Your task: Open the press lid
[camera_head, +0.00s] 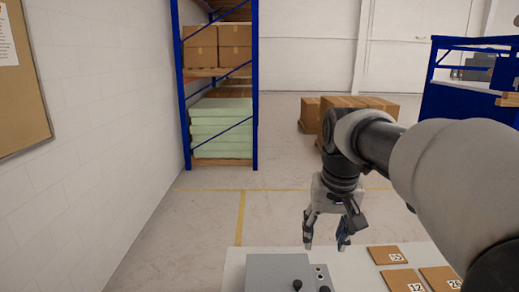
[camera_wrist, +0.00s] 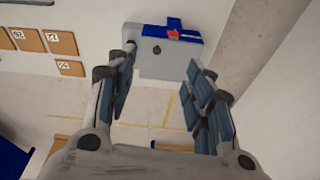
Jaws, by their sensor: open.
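The press (camera_head: 275,270) is a grey box at the bottom edge of the head view, cut off by the frame. A black knob (camera_head: 297,285) stands on its flat top. In the wrist view the press (camera_wrist: 165,67) shows between my fingers, with the black knob (camera_wrist: 157,49), blue parts and a small red piece at its far side. My gripper (camera_head: 326,244) is open and empty, pointing down above and behind the press, apart from it. I cannot tell the lid's edges from the body.
The white table (camera_head: 235,266) carries the press and several brown numbered tiles (camera_head: 387,254) to its right. A small panel with buttons (camera_head: 321,278) sits beside the press. A blue shelf rack (camera_head: 256,120) and cardboard boxes (camera_head: 345,108) stand farther back. The floor between is clear.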

